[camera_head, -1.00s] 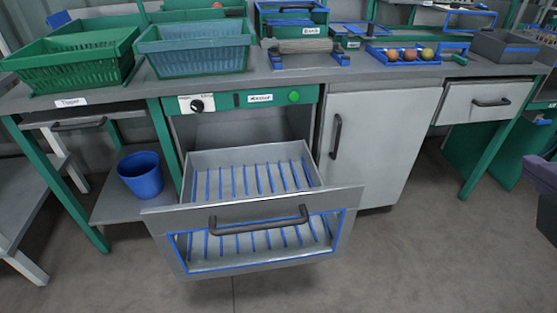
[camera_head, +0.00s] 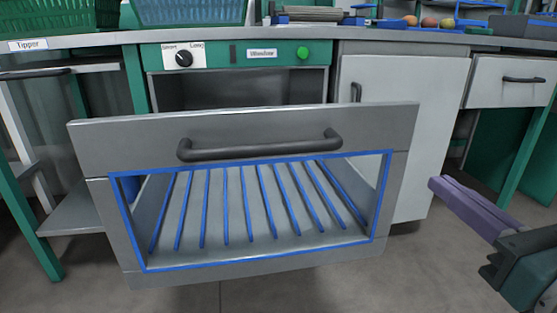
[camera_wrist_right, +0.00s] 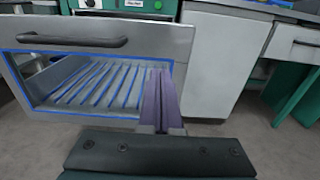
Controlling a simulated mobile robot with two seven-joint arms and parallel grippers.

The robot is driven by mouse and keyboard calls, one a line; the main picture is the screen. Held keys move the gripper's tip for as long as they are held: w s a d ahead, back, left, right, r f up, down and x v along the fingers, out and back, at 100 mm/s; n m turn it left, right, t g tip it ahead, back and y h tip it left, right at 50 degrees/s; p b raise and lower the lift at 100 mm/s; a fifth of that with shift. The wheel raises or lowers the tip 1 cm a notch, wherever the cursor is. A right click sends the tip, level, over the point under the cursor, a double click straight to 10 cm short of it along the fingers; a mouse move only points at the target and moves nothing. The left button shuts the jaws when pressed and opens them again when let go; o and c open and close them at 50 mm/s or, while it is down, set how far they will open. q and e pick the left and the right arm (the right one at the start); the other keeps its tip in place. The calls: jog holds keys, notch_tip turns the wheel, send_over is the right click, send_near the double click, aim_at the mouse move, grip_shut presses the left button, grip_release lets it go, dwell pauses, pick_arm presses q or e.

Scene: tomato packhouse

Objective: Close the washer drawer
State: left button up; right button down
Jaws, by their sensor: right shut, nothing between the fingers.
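The washer drawer (camera_head: 250,138) is pulled out of the washer under the counter. It has a grey front, a dark bar handle (camera_head: 260,146) and a blue-edged window showing blue slats inside. It also shows in the right wrist view (camera_wrist_right: 160,38). The washer's green panel (camera_head: 225,55), with a knob and a green button, is above the dark opening. My right gripper (camera_head: 436,186), with purple fingers, is to the right of the drawer front, apart from the handle. Its fingers (camera_wrist_right: 158,75) are together with nothing between them. My left gripper is out of view.
A grey cabinet door (camera_head: 405,125) stands right of the washer, and a closed drawer (camera_head: 510,80) is further right. The counter edge (camera_head: 400,37) runs above. Green and blue crates sit on it. The floor in front is clear.

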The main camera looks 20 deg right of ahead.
aim_at(376, 135)
jog(key=x, duration=1.4)
jog(key=shift+a+p, duration=0.1)
jog(key=shift+p, duration=0.2)
